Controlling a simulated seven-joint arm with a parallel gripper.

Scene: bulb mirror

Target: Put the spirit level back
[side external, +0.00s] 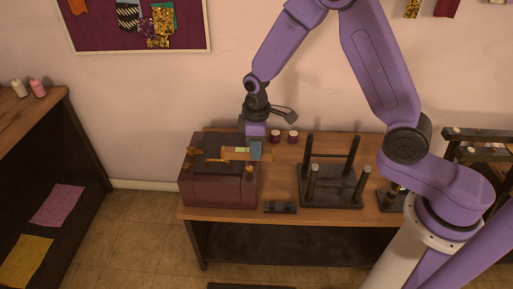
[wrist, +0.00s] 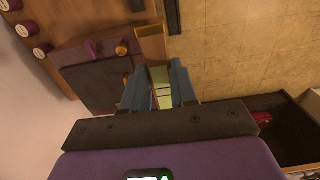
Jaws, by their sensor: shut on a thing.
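The spirit level (side external: 236,154) is an orange-brown bar with a pale yellow-green vial. My gripper (side external: 256,150) is shut on it, with the bar lying roughly level above the dark-red box (side external: 217,188). In the wrist view my gripper's blue-grey fingers (wrist: 160,88) stand either side of the level's green part (wrist: 162,90). An orange-brown end shows beyond them. I cannot tell whether the level touches the box. The box has a dark top panel with small brass-coloured and purple fittings, which also shows in the wrist view (wrist: 95,80). Part of the level is hidden by my fingers.
The box stands at the left end of a wooden table (side external: 235,215). A small dark block (side external: 280,207) lies at the table's front edge. A dark stand with several upright posts (side external: 331,188) is to its right.

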